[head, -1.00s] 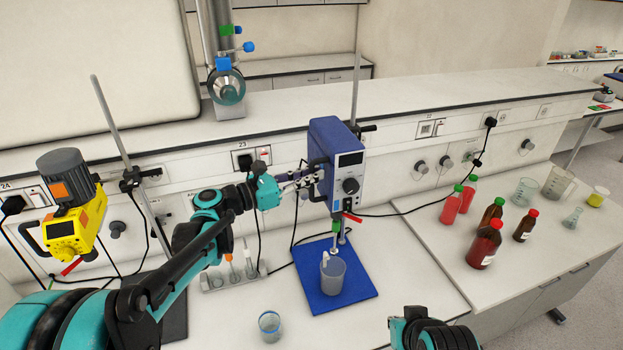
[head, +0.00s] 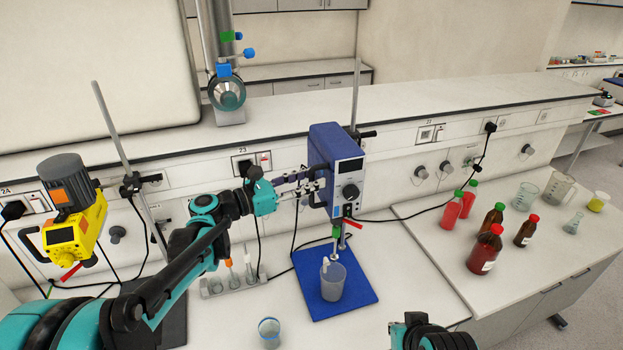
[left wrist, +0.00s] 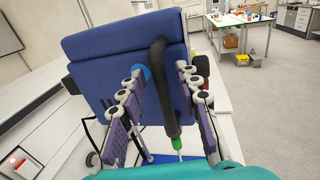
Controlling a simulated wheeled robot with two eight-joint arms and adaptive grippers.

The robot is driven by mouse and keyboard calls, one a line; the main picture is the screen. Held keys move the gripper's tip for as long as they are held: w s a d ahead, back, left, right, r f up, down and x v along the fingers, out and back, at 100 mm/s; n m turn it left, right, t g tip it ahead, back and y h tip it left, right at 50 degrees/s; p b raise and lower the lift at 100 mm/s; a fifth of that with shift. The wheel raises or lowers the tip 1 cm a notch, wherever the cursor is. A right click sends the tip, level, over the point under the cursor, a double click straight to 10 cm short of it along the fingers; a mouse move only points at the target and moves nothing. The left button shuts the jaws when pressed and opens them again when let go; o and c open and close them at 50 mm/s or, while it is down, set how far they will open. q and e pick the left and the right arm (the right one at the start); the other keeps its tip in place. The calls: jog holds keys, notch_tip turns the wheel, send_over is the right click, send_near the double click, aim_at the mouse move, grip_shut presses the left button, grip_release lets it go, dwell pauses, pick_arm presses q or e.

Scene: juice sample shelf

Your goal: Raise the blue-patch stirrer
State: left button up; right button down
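The blue overhead stirrer (head: 337,165) is clamped on an upright rod, above a blue mat (head: 364,290). A grey beaker (head: 333,284) stands on the mat under its shaft, whose lower end shows at the beaker's rim. In the left wrist view the stirrer's blue housing (left wrist: 110,62) and black handle (left wrist: 163,75) fill the middle. My left gripper (head: 308,185) is at the stirrer's left side. Its fingers (left wrist: 162,85) stand apart on both sides of the handle, with gaps visible. My right gripper's fingers are out of view; only part of that arm shows at the bottom.
A yellow stirrer (head: 75,225) hangs on another rod at left. A small glass (head: 269,332) and a vial rack (head: 232,283) stand near my left arm. Red-capped and green-capped bottles (head: 484,250) and beakers (head: 525,195) stand on the right bench. A cable runs behind the stirrer.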

pick_arm(q)
jog(key=v, duration=1.1)
jog(key=shift+s+a+r, duration=0.1)
jog(key=shift+a, duration=0.05)
jog(key=s+d+f+m+g+y+b, duration=0.1)
jog(key=s+f+m+y+b, duration=0.45)
jog(key=f, duration=0.75)
jog(key=s+d+f+m+g+y+b, duration=0.15)
jog(key=s+f+m+b, duration=0.35)
jog(key=s+f+b, duration=0.5)
jog(key=s+a+f+m+y+b, duration=0.2)
jog(key=a+f+m+y+b, duration=0.1)
jog(key=f, duration=0.3)
jog(key=s+a+f+m+y+b, duration=0.2)
jog(key=a+f+m+y+b, duration=0.1)
jog(key=f+m, duration=0.3)
jog(key=s+a+f+m+y+b, duration=0.2)
jog(key=s+a+f+m+b, duration=0.1)
jog(key=f, duration=0.5)
jog(key=shift+a+f+m+t+y+b, duration=0.2)
jog(key=shift+a+m+t+y+b, duration=0.25)
jog(key=shift+m, duration=0.2)
